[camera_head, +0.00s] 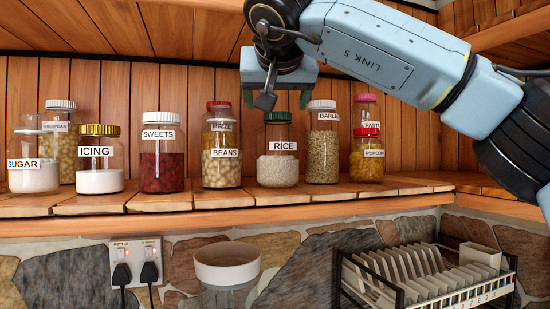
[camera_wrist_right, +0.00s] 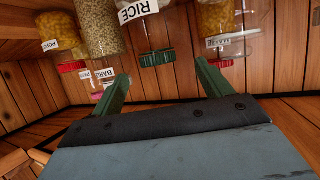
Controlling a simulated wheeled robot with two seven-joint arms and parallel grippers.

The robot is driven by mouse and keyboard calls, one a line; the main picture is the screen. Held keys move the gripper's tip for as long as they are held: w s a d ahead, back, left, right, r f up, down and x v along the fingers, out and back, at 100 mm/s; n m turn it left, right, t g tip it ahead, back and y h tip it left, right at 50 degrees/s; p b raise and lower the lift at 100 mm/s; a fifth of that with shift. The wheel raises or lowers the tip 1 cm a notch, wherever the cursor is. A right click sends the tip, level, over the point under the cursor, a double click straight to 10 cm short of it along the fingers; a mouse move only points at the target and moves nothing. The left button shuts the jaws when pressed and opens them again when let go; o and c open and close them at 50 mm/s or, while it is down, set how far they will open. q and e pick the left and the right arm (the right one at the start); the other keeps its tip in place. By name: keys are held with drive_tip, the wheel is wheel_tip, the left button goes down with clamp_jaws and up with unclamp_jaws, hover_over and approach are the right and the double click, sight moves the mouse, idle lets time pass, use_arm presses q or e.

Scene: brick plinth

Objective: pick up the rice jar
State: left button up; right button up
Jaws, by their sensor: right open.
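The rice jar (camera_head: 277,165) is clear glass with a green lid and a white RICE label, part filled with white grains. It stands upright near the front of the wooden shelf. My right gripper (camera_head: 278,100) points down just above its lid in the head view, open and empty. In the right wrist view, the rice jar (camera_wrist_right: 150,32) appears upside down, its green lid just beyond and between the fingers of the right gripper (camera_wrist_right: 162,75). My left gripper is out of view.
The barley jar (camera_head: 323,150) stands close on the right, the beans jar (camera_head: 221,168) on the left. More jars line the shelf (camera_head: 190,199). A wooden back wall (camera_head: 190,85) is close behind. Below are a white-topped container (camera_head: 227,265) and a dish rack (camera_head: 425,275).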

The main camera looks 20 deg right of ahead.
sight(276, 113)
drive_tip(key=x, duration=0.3)
drive_tip(key=shift+w+d+f+p, duration=0.1)
drive_tip(key=shift+w+f+p, duration=0.1)
drive_tip(key=shift+w+p, duration=0.2)
drive_tip(key=shift+w+f, duration=0.1)
drive_tip(key=shift+w, duration=0.1)
drive_tip(key=p+x, duration=0.1)
drive_tip(key=x, duration=0.3)
drive_tip(key=shift+w+d+p, duration=0.15)
drive_tip(key=shift+d+p, duration=0.2)
drive_tip(key=shift+d, duration=0.05)
drive_tip(key=shift+w+d+f, duration=0.1)
drive_tip(key=shift+w, duration=0.35)
drive_tip(key=shift+s, duration=0.15)
drive_tip(key=shift+c, duration=1.2)
clamp_jaws()
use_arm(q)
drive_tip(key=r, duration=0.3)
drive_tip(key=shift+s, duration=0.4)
